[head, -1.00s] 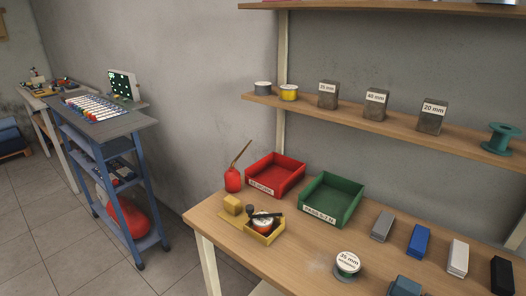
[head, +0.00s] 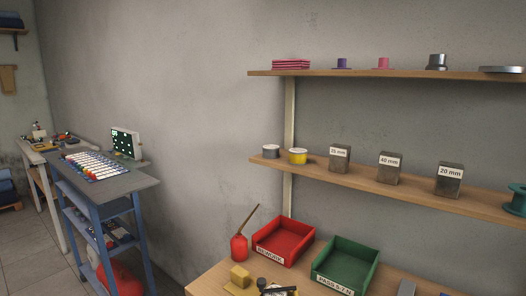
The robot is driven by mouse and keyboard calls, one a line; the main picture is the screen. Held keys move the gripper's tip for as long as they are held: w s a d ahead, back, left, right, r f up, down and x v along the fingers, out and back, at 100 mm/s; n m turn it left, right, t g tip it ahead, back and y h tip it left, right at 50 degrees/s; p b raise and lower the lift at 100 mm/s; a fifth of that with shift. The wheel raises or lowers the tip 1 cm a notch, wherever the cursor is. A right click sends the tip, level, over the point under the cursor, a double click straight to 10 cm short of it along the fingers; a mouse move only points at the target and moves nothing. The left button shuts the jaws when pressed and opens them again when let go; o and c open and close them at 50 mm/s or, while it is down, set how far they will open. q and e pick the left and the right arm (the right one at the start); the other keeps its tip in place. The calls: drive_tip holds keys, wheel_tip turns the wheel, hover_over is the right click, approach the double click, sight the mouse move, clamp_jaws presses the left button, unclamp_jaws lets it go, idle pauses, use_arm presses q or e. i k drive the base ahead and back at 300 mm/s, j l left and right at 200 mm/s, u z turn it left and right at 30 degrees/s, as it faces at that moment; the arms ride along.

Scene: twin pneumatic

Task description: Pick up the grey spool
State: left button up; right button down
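A small grey spool (head: 271,152) stands at the left end of the middle wall shelf (head: 400,189). A yellow spool (head: 298,157) stands just to its right, with a small gap between them. A green spool (head: 517,200) is at the right end of the same shelf, cut by the picture edge. Neither of my grippers is in view.
Labelled dark blocks (head: 389,168) stand along the middle shelf. The upper shelf (head: 380,75) holds flanged parts and a pink stack (head: 291,65). Below, the bench carries a red bin (head: 284,242), a green bin (head: 346,264) and an oil can (head: 239,248). A blue cart (head: 104,215) stands left.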

sight(270, 151)
drive_tip(key=i+j, duration=0.15)
drive_tip(key=j, duration=0.25)
drive_tip(key=i+j, duration=0.2)
drive_tip(key=j, duration=0.2)
drive_tip(key=i+j, duration=0.15)
drive_tip(key=j, duration=0.25)
drive_tip(key=i+j, duration=0.15)
drive_tip(key=j, duration=0.25)
drive_tip(key=z, duration=1.65)
